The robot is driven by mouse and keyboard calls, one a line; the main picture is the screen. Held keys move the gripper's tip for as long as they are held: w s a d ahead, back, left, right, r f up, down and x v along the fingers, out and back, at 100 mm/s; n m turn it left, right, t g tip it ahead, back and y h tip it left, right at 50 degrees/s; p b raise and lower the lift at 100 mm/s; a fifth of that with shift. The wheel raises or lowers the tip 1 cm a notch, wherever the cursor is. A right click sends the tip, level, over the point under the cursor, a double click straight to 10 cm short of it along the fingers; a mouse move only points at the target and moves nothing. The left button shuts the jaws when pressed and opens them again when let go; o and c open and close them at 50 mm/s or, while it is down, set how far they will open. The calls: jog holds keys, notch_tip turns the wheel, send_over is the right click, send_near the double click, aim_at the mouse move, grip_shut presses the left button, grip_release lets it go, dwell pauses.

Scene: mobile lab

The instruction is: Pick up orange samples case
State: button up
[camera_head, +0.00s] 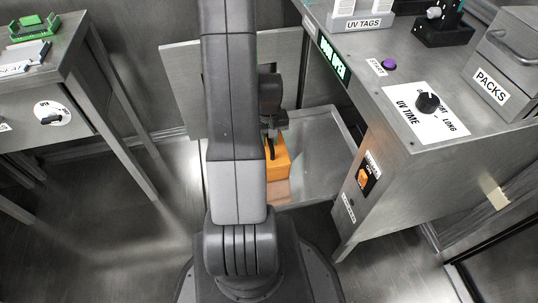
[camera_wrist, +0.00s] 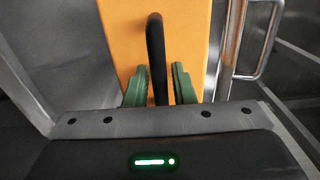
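The orange samples case (camera_head: 278,162) stands in an open metal drawer under the right-hand bench. It is partly hidden behind my arm in the head view. In the wrist view the orange case (camera_wrist: 190,35) fills the upper middle, with a black handle (camera_wrist: 156,50) running up its face. My gripper (camera_wrist: 160,84) has two green fingers, one on each side of the handle. A narrow gap shows between the handle and the right finger; the left finger looks close to it. The fingers look open around the handle. In the head view my gripper (camera_head: 270,133) is right at the case, its fingertips not clear.
The metal drawer (camera_head: 322,165) has free floor to the right of the case. The right bench (camera_head: 405,65) has a UV time dial (camera_head: 428,102), a purple start button (camera_head: 389,64) and a packs box (camera_head: 500,75). Another bench (camera_head: 75,75) stands at the left.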

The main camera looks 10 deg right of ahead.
grip_shut()
dwell(1.2)
